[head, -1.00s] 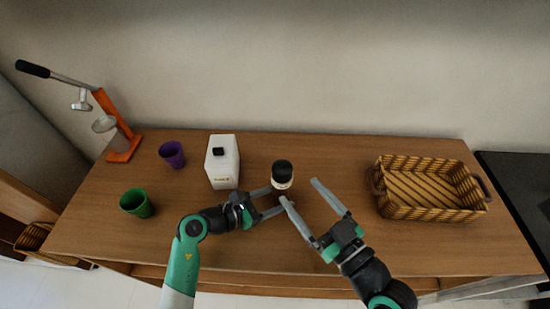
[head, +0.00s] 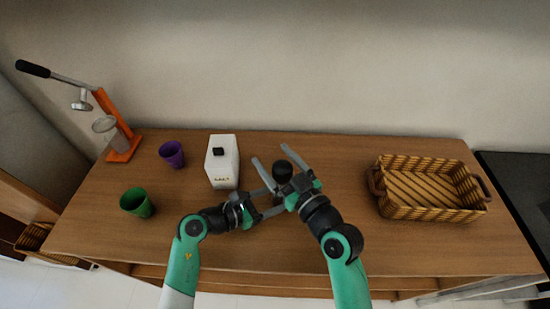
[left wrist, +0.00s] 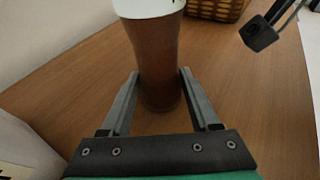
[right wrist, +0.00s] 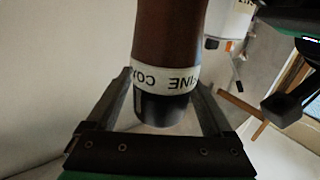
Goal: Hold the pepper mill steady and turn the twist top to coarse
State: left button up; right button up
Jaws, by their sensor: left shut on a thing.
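The pepper mill (head: 283,170) stands upright on the table, and its black twist top shows in the head view. In the left wrist view its brown body (left wrist: 158,60) is between the fingers of my left gripper (left wrist: 158,82), which is shut on it. My right gripper (head: 273,158) is open, its fingers on either side of the black top. In the right wrist view the black twist top (right wrist: 162,108) sits between the open fingers, beside a white band (right wrist: 165,75) with partly visible "FINE" and "CO" lettering. The mill's lower body is hidden by my grippers in the head view.
A white box-shaped container (head: 222,165) stands left of the mill. A purple cup (head: 172,154), a green cup (head: 136,203) and an orange lever press (head: 122,150) are further left. A woven basket (head: 430,212) is at the right. The table (head: 350,170) between mill and basket is clear.

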pick_arm(q)
jog(key=shift+f, duration=0.1)
pick_arm(e)
jog(key=c, duration=1.3)
jog(key=shift+o, duration=0.2)
jog(key=shift+s+a+n+g+y, duration=0.15)
jog(key=shift+n+g+y, duration=0.65)
jog(key=shift+g+y, duration=0.1)
jog(key=shift+s+a+n+g+y, duration=0.15)
jog(key=shift+n+g+y, duration=0.65)
jog(key=shift+y, duration=0.1)
jog(key=o, duration=1.4)
